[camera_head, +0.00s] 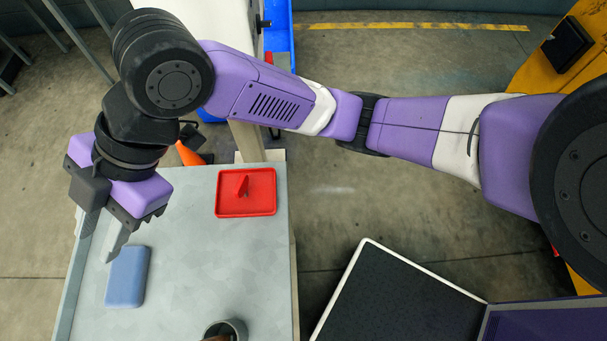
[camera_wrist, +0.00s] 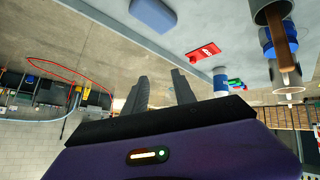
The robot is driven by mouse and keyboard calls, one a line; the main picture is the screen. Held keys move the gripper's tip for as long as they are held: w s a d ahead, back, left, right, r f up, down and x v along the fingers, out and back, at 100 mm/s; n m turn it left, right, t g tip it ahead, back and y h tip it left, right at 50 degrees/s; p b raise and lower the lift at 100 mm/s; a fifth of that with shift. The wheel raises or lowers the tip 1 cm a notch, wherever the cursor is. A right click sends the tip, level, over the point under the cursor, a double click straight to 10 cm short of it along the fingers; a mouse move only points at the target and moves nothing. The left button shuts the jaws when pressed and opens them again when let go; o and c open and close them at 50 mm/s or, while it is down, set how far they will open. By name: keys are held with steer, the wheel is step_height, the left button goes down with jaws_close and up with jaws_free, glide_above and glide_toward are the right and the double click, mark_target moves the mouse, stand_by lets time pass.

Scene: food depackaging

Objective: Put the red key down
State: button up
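A red tray (camera_head: 225,208) with a raised rim lies on the grey table. A small red upright piece (camera_head: 242,186) stands in it; I cannot tell for sure whether this is the red key. In the wrist view a flat red thing (camera_wrist: 203,51) with white marks shows beyond my fingers. My gripper (camera_head: 103,240) is over the left part of the table, left of the tray and apart from it. Its two fingers also show in the wrist view (camera_wrist: 160,80), spread with nothing visible between them.
A blue block (camera_head: 127,276) lies on the table below and right of my gripper. A grey cup (camera_head: 238,328) with something brown in it stands at the table's front. An orange cone (camera_head: 188,154) is behind the table. The table's middle is clear.

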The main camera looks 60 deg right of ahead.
steer(key=w+a+r+m+t+y, duration=0.3)
steer(key=a+r+m+t+y, duration=0.2)
steer(key=a+r+m+t, duration=0.15)
steer(key=s+d+f+m+t+h, duration=0.3)
steer(key=s+d+f+m+h, duration=0.15)
steer(key=d+f+m, duration=0.3)
steer(key=s+d+f+m+t+h, duration=0.3)
steer(key=s+d+f+m+h, duration=0.1)
steer(key=d+f+m+h, duration=0.3)
steer(key=s+d+f+n+h, duration=0.1)
steer(key=s+d, duration=0.5)
steer(key=s, duration=0.4)
steer(key=s+d+f+n+h, duration=0.1)
steer(key=s+d+n, duration=0.1)
steer(key=s+d, duration=0.5)
steer(key=s+g, duration=0.1)
steer(key=s, duration=0.2)
steer(key=shift+f, duration=0.4)
